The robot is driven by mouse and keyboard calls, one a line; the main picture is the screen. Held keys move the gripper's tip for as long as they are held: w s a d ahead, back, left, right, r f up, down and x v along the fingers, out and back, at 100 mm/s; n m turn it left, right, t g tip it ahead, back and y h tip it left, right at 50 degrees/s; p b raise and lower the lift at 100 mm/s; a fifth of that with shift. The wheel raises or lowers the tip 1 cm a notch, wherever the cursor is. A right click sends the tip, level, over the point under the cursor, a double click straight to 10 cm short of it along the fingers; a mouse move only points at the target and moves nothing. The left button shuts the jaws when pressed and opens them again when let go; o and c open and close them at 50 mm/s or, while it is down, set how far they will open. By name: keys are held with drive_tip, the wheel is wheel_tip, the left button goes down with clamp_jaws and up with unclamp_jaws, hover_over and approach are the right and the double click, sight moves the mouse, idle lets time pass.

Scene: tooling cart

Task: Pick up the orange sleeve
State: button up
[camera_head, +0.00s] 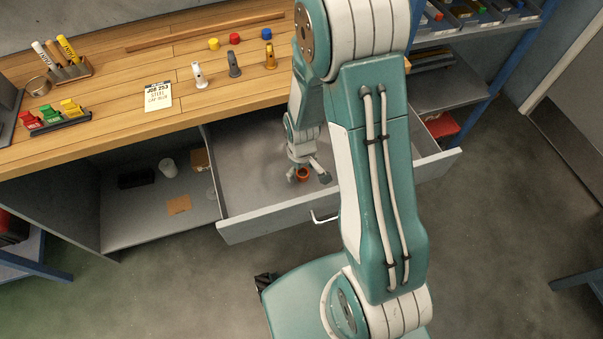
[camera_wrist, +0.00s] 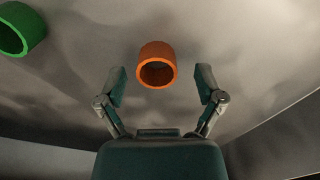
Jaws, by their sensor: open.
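The orange sleeve (camera_head: 303,175) is a short hollow ring in the open grey drawer (camera_head: 275,219), below the wooden bench top. In the wrist view the orange sleeve (camera_wrist: 157,51) lies on the drawer floor, its round opening facing the camera. My gripper (camera_head: 310,178) is down inside the drawer close to the sleeve. In the wrist view my gripper (camera_wrist: 160,84) is open, with one finger to the left and one to the right. The sleeve shows slightly beyond the fingertips, roughly centred between them, with clear gaps on both sides. Nothing is held.
A green sleeve (camera_wrist: 20,30) lies in the drawer to the left in the wrist view. The drawer's front wall and sides surround my gripper. The wooden bench top (camera_head: 120,80) overhangs behind, with several small items on it. The left part of the drawer floor looks clear.

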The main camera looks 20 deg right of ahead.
drive_tip(key=shift+d+f, duration=0.2)
drive_tip(key=shift+f, duration=0.15)
drive_tip(key=shift+c, duration=0.4)
drive_tip(key=shift+a, duration=0.1)
drive_tip(key=c, duration=0.7)
drive_tip(key=shift+c, duration=0.2)
drive_tip(key=shift+r, duration=0.1)
